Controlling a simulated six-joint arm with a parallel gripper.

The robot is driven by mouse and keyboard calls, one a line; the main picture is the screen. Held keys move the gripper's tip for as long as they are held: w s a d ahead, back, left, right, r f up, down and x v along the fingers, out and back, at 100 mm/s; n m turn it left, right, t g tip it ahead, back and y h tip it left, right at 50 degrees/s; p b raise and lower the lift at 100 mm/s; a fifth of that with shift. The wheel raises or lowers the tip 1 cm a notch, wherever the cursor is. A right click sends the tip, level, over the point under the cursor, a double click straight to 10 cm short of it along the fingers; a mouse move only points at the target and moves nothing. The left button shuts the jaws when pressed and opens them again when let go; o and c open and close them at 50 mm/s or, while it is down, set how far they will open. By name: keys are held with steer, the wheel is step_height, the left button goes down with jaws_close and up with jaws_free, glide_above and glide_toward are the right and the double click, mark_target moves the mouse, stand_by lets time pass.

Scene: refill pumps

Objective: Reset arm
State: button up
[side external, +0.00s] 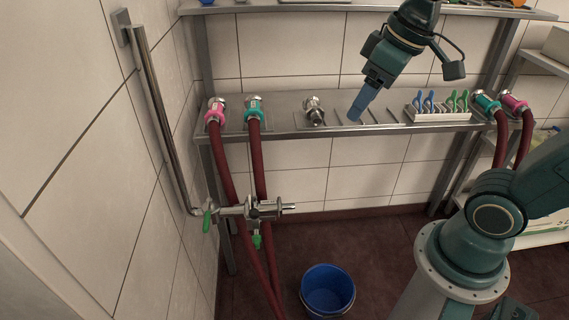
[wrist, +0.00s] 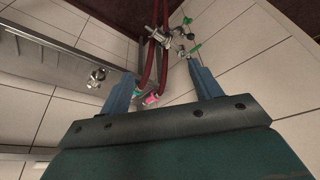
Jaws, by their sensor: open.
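My gripper (side external: 358,108) hangs over the front of the steel shelf in the side view, fingers pointing down and left. In the wrist view its two blue fingers (wrist: 160,88) stand wide apart with nothing held between them. A metal fitting (side external: 314,111) sits on the shelf just left of my gripper; it also shows left of the fingers in the wrist view (wrist: 97,78). Hoses with a pink collar (side external: 215,112) and a teal collar (side external: 254,110) rest at the shelf's left end. In the wrist view the hose ends lie far beyond the fingers, partly hidden by one.
A white rack (side external: 437,113) with blue and green clips stands right of my gripper, beside teal (side external: 486,103) and pink (side external: 513,103) hose ends. A wall pipe with a valve (side external: 262,210) juts out at left. A blue bucket (side external: 328,291) stands on the floor.

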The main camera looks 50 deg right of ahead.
steer(key=s+f+m+t, duration=0.1)
steer(key=s, duration=0.6)
steer(key=shift+d+f+m+h, duration=0.3)
steer(key=shift+d+f, duration=0.05)
steer(key=shift+d, duration=0.05)
